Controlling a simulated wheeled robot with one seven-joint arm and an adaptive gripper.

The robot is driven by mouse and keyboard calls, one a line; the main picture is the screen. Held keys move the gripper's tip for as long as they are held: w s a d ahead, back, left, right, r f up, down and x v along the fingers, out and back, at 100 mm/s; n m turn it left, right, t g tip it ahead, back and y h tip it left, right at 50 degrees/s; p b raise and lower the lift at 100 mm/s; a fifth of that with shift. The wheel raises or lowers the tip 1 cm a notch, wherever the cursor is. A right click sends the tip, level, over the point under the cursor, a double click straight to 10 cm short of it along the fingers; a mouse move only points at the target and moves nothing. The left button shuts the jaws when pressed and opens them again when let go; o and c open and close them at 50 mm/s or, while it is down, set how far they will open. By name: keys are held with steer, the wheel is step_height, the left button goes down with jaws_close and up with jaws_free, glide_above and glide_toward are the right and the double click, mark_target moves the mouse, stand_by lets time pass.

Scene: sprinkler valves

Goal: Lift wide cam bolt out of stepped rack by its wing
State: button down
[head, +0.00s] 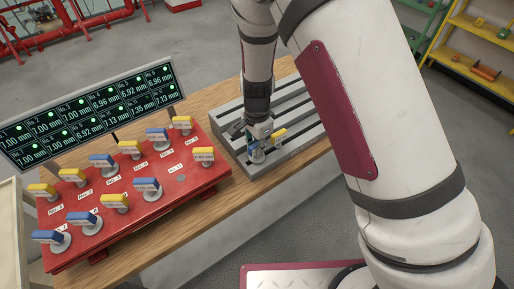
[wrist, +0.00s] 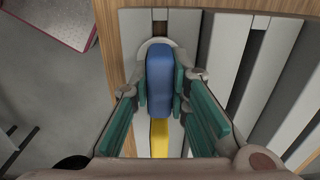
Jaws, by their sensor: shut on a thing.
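The blue-winged cam bolt (wrist: 159,75) stands at the stepped rack (wrist: 208,50), with a pale round flange around its far end. My gripper (wrist: 164,92) is shut on its blue wing, one teal-padded finger on each side. In the head view my gripper (head: 259,132) reaches down over the near-left part of the grey stepped rack (head: 290,105), and the blue wing (head: 253,147) shows partly below it. A yellow-winged bolt (head: 279,135) stands right beside it; its wing (wrist: 159,137) also shows in the wrist view. I cannot tell whether the held bolt is clear of its slot.
A red panel (head: 180,178) with several blue and yellow bolts stands left of the rack on the wooden table (head: 205,222). A display board (head: 90,115) with millimetre readings stands behind it. The rack's other slots look empty. Yellow shelves (head: 480,45) stand far right.

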mark_target(257, 143)
steer(key=shift+r, duration=0.45)
step_height(257, 143, up, 2)
steer(key=shift+r, duration=0.1)
steer(key=s+a+r, duration=0.1)
steer(key=s, duration=1.5)
steer(key=shift+a+r, duration=0.25)
steer(key=shift+a, duration=0.1)
step_height(257, 143, up, 6)
steer(key=p, duration=0.5)
steer(key=shift+a, duration=0.1)
